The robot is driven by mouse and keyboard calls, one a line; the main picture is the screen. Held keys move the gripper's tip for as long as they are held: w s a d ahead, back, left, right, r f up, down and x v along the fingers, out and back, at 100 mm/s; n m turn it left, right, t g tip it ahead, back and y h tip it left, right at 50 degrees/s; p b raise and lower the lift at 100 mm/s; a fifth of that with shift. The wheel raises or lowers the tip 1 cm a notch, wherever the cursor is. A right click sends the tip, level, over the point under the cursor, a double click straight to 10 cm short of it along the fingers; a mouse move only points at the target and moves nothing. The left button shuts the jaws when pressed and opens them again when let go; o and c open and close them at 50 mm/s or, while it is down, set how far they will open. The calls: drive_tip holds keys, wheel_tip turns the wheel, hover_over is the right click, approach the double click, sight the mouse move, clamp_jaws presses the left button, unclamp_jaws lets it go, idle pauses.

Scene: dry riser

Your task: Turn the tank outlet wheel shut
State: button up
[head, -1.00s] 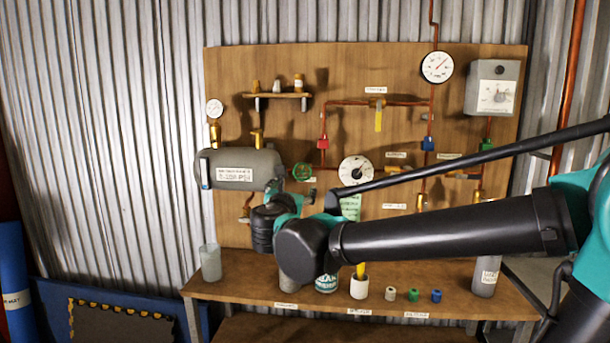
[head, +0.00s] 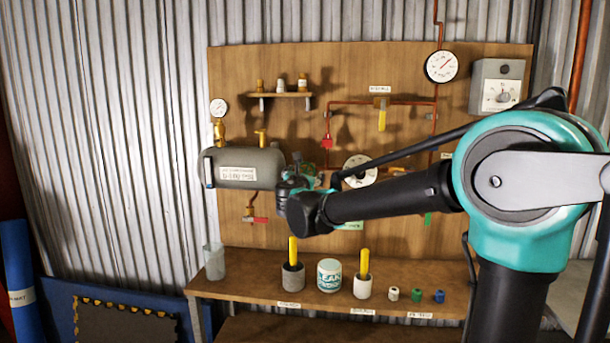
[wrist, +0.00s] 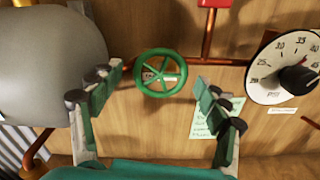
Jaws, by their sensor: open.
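The green spoked tank outlet wheel (wrist: 160,73) sits on a copper pipe just right of the grey tank (wrist: 52,58) in the wrist view. My gripper (wrist: 158,88) is open, with one finger on each side of the wheel in the picture. The fingers appear apart from the wheel rim, and nothing is between them but the wheel beyond. In the head view my gripper (head: 307,178) is in front of the wheel, which is mostly hidden there; a bit of green shows. The tank (head: 243,168) is labelled and stands on the board at left.
A round dial gauge (wrist: 283,68) is right of the wheel, with a green note (wrist: 209,121) below it. A shelf below holds cups with yellow handles (head: 292,276), a white tin (head: 329,275) and small coloured caps. Yellow-handled and red-handled valves are on the board.

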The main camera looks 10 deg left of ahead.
drive_tip(key=c, duration=1.1)
drive_tip(key=shift+c, duration=0.2)
drive_tip(key=shift+m, duration=0.3)
